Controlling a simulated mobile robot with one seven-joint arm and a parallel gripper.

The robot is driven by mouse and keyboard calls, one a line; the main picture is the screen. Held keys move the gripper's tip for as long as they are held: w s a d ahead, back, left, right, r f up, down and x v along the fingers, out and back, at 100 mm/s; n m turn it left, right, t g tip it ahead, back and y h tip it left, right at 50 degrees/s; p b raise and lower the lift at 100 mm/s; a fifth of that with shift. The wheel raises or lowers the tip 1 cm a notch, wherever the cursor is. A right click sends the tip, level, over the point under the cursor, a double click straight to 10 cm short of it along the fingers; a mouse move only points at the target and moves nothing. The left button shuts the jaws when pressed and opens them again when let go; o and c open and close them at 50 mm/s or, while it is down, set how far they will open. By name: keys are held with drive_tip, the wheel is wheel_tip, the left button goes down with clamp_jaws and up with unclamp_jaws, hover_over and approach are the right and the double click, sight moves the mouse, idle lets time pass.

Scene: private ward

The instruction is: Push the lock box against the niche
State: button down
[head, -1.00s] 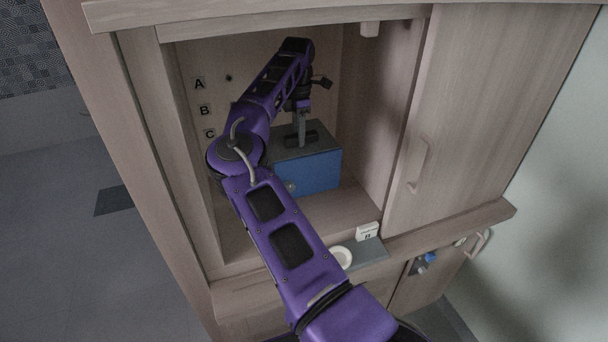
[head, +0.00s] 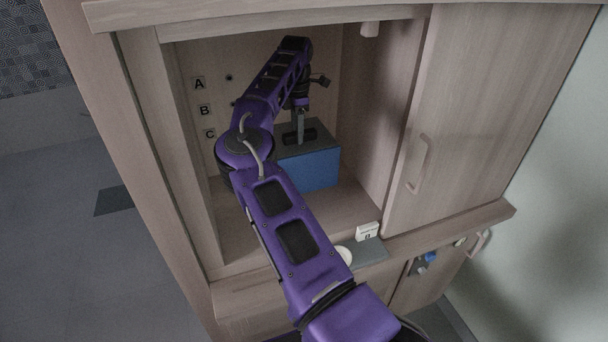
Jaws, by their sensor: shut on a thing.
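The lock box (head: 312,170) is blue in front with a dark grey top and stands on the floor of the open wooden niche (head: 360,200). My gripper (head: 300,138) points down at the top of the box and is shut at the dark handle there. The fingertips are small and dark in this view, so the grip itself is hard to make out. My purple arm covers the left part of the box and the lower left of the niche. The gap between the box and the back wall cannot be judged well.
The niche's back wall carries labels A, B and C (head: 204,110) beside small dark holes. A sliding door panel (head: 480,110) with a handle is at right. A grey tray (head: 372,252) with a small white box (head: 367,231) and a partly hidden white round item (head: 344,254) sits in front.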

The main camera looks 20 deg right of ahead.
drive_tip(key=shift+r, duration=0.1)
drive_tip(key=shift+c, duration=2.4)
unclamp_jaws()
drive_tip(key=shift+f, duration=0.2)
drive_tip(key=shift+r, duration=2.3)
drive_tip(key=shift+s+f+b, duration=0.15)
drive_tip(key=shift+s+b, duration=0.15)
drive_tip(key=shift+b, duration=0.35)
drive_tip(key=s+b, duration=0.4)
drive_tip(key=s, duration=1.5)
drive_tip(key=shift+s+r, duration=0.2)
